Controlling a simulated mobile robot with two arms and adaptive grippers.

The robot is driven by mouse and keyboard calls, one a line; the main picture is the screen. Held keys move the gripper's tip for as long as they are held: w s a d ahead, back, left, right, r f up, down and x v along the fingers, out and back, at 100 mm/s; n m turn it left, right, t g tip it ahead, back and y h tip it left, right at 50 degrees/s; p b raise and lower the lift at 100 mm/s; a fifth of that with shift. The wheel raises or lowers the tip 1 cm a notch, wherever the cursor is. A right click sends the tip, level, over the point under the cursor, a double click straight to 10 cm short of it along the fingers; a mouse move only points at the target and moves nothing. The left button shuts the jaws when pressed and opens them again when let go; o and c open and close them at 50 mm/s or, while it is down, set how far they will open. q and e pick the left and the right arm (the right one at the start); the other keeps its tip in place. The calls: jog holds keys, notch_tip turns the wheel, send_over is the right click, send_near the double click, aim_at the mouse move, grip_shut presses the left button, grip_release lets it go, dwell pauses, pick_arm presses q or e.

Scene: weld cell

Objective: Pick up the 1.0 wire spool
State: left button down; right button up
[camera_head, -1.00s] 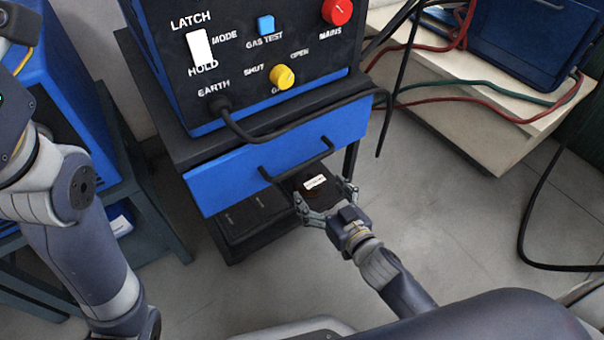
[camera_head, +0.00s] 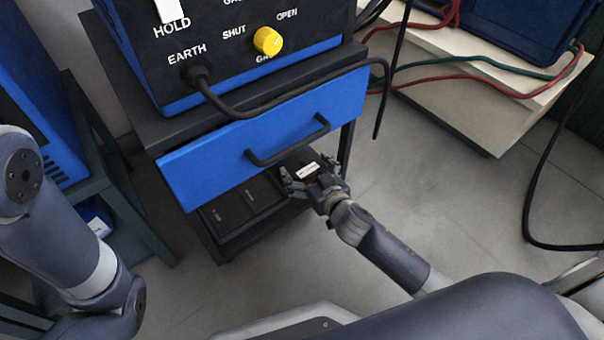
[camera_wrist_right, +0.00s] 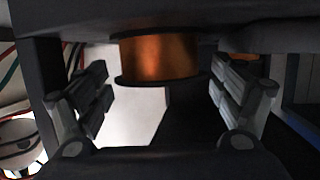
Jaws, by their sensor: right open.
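A wire spool shows in the head view as a dark top with a white label (camera_head: 307,171), on the low shelf under the blue drawer. The label is too small to read. In the right wrist view its copper-coloured winding (camera_wrist_right: 160,57) stands between dark flanges, centred ahead of my fingers. My right gripper (camera_head: 313,174) is open at the shelf front, its fingers spread to either side of the spool. In the right wrist view my right gripper (camera_wrist_right: 160,82) shows a gap between each finger and the winding. My left gripper is out of view; only left arm links show.
A blue drawer (camera_head: 265,140) with a black handle (camera_head: 288,142) overhangs the shelf. Dark labelled compartments (camera_head: 235,205) lie left of the spool. Another copper-coloured piece (camera_wrist_right: 243,56) is partly hidden at right in the wrist view.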

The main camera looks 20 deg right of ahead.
jog(key=shift+b+x, duration=0.55)
jog(key=shift+x, duration=0.8)
jog(key=shift+s, duration=0.1)
jog(key=c, duration=1.3)
jog(key=shift+r, duration=0.15)
jog(key=c, duration=0.3)
jog(key=shift+r, duration=0.1)
jog(key=shift+c, duration=0.2)
